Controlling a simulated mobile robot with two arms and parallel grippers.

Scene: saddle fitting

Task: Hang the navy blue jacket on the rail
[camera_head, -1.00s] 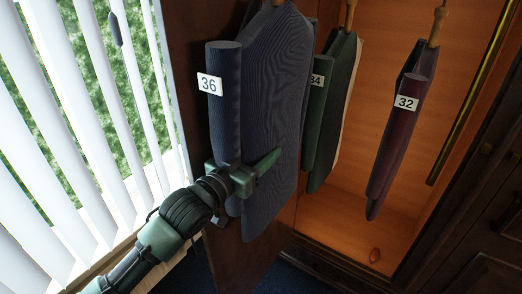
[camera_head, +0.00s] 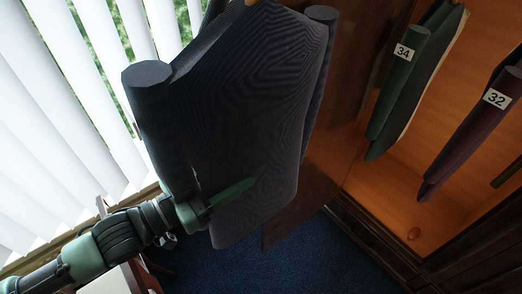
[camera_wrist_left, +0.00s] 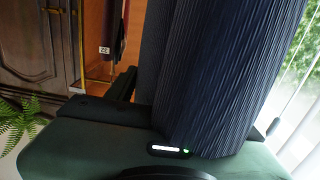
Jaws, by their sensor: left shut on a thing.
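The navy blue jacket (camera_head: 245,110) hangs upright, large in the middle of the head view, in front of the dark wardrobe door. Its top runs out of the picture, so its hanger is mostly hidden. My left gripper (camera_head: 210,205) is shut on the lower part of its near sleeve; one green finger lies across the jacket's front. In the left wrist view the ribbed navy cloth (camera_wrist_left: 225,75) fills the space between the fingers. The rail is not in view. My right gripper does not show.
A green jacket tagged 34 (camera_head: 402,85) and a maroon jacket tagged 32 (camera_head: 470,135) hang in the open orange-lit wardrobe (camera_head: 440,180) at right. The dark door panel (camera_head: 325,165) stands between them and the navy jacket. Blinds (camera_head: 60,110) are at left.

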